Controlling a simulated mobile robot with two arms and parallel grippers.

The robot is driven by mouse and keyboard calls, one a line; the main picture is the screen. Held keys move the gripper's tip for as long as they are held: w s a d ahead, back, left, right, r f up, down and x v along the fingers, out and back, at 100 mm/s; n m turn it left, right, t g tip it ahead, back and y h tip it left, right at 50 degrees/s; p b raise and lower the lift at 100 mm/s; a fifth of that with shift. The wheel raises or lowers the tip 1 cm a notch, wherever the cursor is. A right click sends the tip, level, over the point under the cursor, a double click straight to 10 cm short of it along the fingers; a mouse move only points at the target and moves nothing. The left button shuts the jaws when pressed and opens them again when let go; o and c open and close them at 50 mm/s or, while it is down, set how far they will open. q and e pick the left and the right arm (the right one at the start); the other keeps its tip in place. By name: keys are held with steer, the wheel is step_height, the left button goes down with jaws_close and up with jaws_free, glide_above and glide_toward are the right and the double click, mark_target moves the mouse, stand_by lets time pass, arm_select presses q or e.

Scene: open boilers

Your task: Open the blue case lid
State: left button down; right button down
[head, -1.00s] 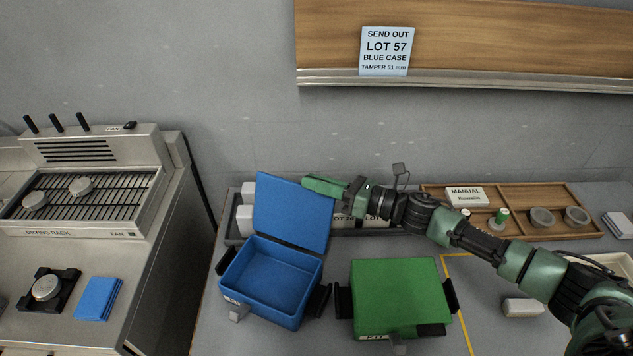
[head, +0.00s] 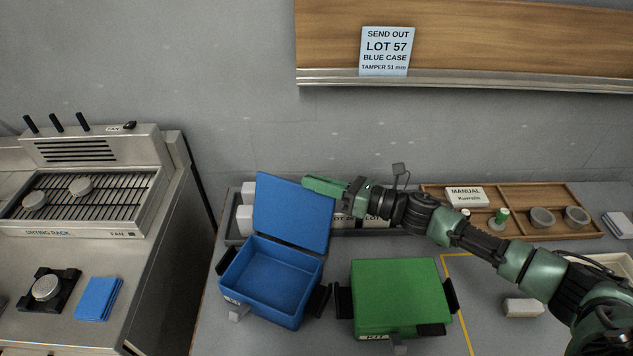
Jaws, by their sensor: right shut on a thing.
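The blue case (head: 272,275) stands on the bench with its lid (head: 292,214) raised upright, leaning slightly back. The inside of the case shows and looks empty. My right gripper (head: 321,184) is at the upper right edge of the lid, its arm reaching in from the right. It is shut; the fingertips are partly hidden at the lid's edge, and what they grip there appears to be the lid. My left gripper is not in view.
A shut green case (head: 399,297) stands right of the blue case, below my arm. Behind it are a wooden tray (head: 520,194) with round parts and a manual. A drying rack (head: 85,196) and a folded blue cloth (head: 98,299) are at left. A notice (head: 387,51) hangs above.

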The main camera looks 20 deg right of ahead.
steer(key=shift+s+a+n+b, duration=0.3)
steer(key=shift+s, duration=0.05)
steer(key=s+a+n+b, duration=0.1)
steer(key=s+a+r+n+b, duration=0.1)
steer(key=s+n, duration=0.1)
steer(key=shift+s+a+r, duration=0.15)
steer(key=shift+a+r, duration=0.05)
steer(key=shift+a, duration=0.2)
steer(key=c, duration=1.5)
jaws_free()
